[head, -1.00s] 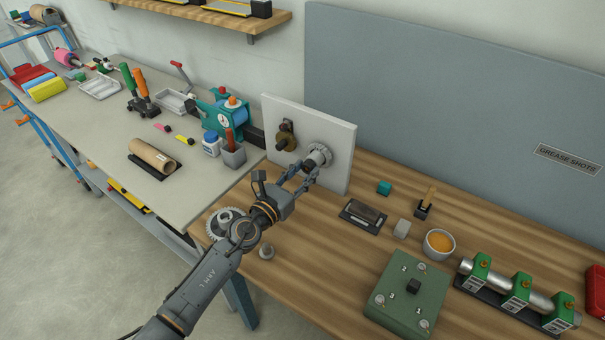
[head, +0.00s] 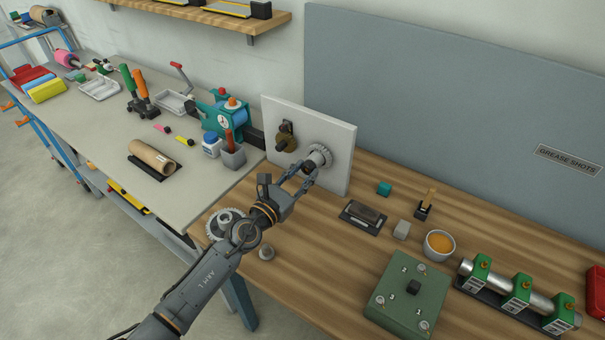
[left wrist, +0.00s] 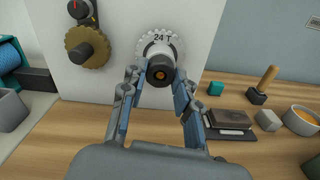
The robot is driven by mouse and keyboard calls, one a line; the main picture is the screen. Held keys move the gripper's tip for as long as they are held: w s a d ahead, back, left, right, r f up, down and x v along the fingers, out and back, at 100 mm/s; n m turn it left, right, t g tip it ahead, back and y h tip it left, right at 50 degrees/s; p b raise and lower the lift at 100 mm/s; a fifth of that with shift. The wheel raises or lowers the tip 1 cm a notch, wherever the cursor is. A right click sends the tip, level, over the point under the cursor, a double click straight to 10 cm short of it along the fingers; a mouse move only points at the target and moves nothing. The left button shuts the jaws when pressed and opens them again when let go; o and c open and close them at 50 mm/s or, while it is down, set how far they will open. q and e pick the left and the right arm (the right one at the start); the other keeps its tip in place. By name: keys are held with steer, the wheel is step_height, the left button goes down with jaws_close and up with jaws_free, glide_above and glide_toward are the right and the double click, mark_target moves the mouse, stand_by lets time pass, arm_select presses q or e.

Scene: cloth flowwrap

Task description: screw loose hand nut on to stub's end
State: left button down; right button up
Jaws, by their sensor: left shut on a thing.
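A white upright panel (head: 340,165) carries a grey toothed gear (head: 326,153), marked 24 T in the left wrist view (left wrist: 147,43). A pale stub (left wrist: 172,47) sticks out from the gear's middle. My left gripper (head: 309,172) is shut on a dark round hand nut (left wrist: 160,72) in front of the stub. I cannot tell whether the thread has caught. My right gripper is not in view.
A brass-coloured wheel (left wrist: 87,46) sits on the panel to the left. A second gear (head: 222,217) and a small grey round part (head: 267,253) lie near my left arm. A block (head: 364,213), cup (head: 439,243) and green box (head: 408,292) stand to the right.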

arm_select(q)
steer(key=m+p, duration=0.1)
steer(key=m, duration=0.5)
steer(key=shift+r, duration=0.15)
steer(key=shift+m, duration=0.9)
steer(key=c, duration=0.9)
jaws_free()
steer(key=v, duration=1.2)
